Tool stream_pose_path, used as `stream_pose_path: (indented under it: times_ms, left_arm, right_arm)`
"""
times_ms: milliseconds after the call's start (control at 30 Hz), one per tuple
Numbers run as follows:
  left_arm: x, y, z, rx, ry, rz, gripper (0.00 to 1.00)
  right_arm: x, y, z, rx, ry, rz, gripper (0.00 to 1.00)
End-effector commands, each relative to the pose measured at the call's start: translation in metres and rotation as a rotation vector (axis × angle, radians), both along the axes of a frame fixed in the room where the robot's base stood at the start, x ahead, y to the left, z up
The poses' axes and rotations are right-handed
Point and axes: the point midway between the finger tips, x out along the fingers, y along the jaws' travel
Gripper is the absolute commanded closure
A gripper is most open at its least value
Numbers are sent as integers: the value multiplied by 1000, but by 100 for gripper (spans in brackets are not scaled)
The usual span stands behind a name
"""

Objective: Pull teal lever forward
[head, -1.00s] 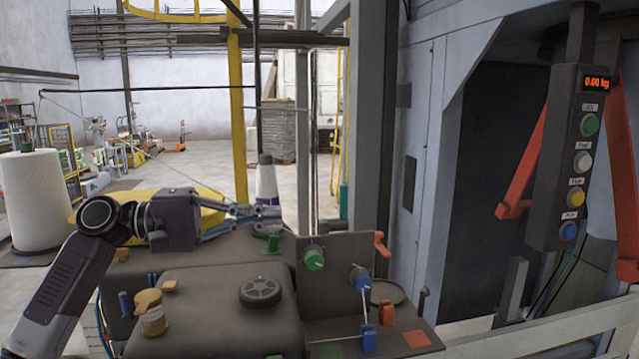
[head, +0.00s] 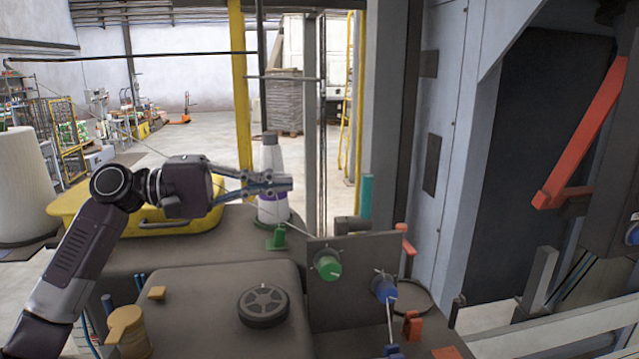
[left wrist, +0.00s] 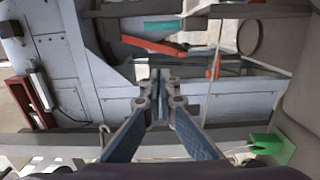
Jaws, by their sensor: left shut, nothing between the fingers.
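The teal lever (head: 367,197) is an upright teal grip in the head view, beside the grey post behind the control panel. A teal bar, likely the same lever, lies across the top of the left wrist view (left wrist: 150,27). My left gripper (head: 290,183) is shut and empty, left of the teal lever and apart from it, in front of the white and purple cone. In the left wrist view its closed fingertips (left wrist: 160,75) point up towards the teal bar, with a gap between. My right gripper is not in view.
The dark panel (head: 350,262) with green knob (head: 327,264) and blue knob (head: 384,287) stands below right of the gripper. A small orange lever (head: 405,239) is by its right edge. A green block (head: 277,238) and a black handwheel (head: 263,307) sit on the machine top.

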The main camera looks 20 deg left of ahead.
Motion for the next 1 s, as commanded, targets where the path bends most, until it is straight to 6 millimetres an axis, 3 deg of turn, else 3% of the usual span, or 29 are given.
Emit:
stream_pose_path:
  times_ms: [267,500,733,1000]
  left_arm:
    - [24,-43,7,-1,-2,-5,100]
    - [49,-86,6,1,-1,-4,100]
    - [27,-103,2,2,0,0,100]
    - [21,-109,0,0,0,1,100]
  right_arm:
    - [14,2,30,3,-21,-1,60]
    - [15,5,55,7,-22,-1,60]
    - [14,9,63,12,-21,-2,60]
    - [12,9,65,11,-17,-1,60]
